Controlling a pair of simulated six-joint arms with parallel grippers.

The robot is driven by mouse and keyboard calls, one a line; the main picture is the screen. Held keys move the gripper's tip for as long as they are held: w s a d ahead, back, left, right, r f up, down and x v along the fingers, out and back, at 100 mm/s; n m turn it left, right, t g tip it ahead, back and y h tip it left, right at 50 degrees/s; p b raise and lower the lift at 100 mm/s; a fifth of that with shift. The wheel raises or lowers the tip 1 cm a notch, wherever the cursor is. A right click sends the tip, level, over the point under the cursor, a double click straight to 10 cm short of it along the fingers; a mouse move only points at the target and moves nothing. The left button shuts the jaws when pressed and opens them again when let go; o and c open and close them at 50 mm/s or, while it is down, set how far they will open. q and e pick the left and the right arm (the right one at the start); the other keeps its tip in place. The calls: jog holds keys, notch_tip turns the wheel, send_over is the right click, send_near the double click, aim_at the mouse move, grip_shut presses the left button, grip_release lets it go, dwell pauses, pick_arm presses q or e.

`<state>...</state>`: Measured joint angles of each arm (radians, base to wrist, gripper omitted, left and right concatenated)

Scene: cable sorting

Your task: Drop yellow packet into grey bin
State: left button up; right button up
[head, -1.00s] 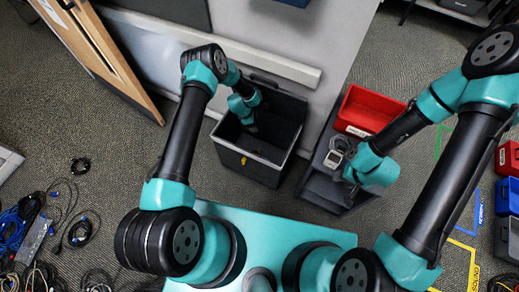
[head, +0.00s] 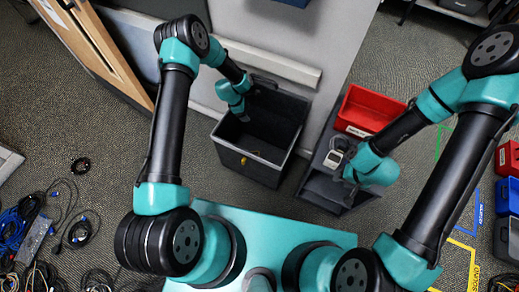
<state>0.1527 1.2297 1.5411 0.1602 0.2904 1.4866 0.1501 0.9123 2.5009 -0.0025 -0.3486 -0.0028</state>
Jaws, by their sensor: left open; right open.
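The dark grey bin (head: 250,167) stands on the floor beyond my teal base, with its open top facing up. A small yellow spot shows on its front wall; I cannot tell whether it is a label or something else. No yellow packet can be made out clearly; the bin's inside is dark. My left gripper (head: 243,117) is open over the left part of the bin's opening, near its left rim. My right gripper (head: 351,178) is open above the grey tray (head: 322,190), partly hidden by its own wrist.
A red bin (head: 366,108) sits behind the tray, and a small pale device (head: 334,158) lies in the tray. A grey partition (head: 270,50) stands behind the bin. Tangled cables (head: 75,225) lie on the floor at left. Red and blue bins stand at far right.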

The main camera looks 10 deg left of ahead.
pick_arm(q)
jog(key=v, duration=0.7)
dwell(0.6)
jog(key=s+d+r+m, duration=0.1)
jog(key=s+r+m, duration=0.1)
jog(key=s+m, duration=0.7)
jog(key=s+d+r+m, duration=0.1)
jog(key=s+m, duration=0.8)
jog(key=s, duration=0.9)
jog(key=shift+s+d+r+m+y, duration=0.2)
jog(key=shift+r+m+y, duration=0.15)
jog(key=shift+r, duration=0.3)
